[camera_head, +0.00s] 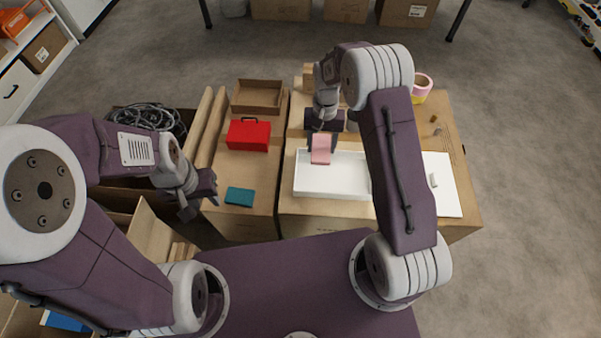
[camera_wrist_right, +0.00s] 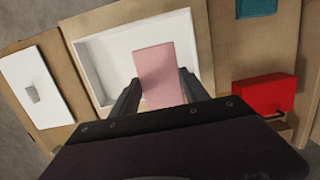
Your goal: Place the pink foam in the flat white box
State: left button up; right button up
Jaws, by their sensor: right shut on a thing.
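The pink foam (camera_head: 320,149) is a flat pink block. My right gripper (camera_head: 321,143) is shut on it and holds it over the back edge of the flat white box (camera_head: 341,190). The wrist view shows the foam (camera_wrist_right: 158,72) between the two fingers (camera_wrist_right: 158,92), in front of the open white box (camera_wrist_right: 103,62). Whether the foam touches the box cannot be told. The box is open and its visible floor is bare. My left gripper (camera_head: 200,208) is off to the left, beside the cartons; its fingers are too unclear to judge.
A white lid-like panel (camera_head: 444,196) with a small pale block lies right of the box. A red toolbox (camera_head: 248,134), a teal box (camera_head: 240,197) and an open cardboard tray (camera_head: 257,97) are to the left. A tape roll (camera_head: 422,84) stands behind.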

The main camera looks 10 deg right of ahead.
jog(key=shift+a, duration=0.25)
jog(key=b, duration=0.4)
send_over(350, 178)
jog(key=f, duration=0.7)
jog(key=shift+w+a, duration=0.2)
jog(key=shift+w, duration=0.2)
jog(key=shift+s+d, duration=0.15)
jog(key=shift+d, duration=0.15)
notch_tip(350, 178, down, 4)
jog(key=shift+r+b, duration=0.1)
jog(key=shift+b, duration=0.9)
jog(key=shift+f, duration=0.3)
jog(key=shift+r, duration=0.2)
jog(key=o, duration=1.4)
jog(key=shift+f, duration=0.15)
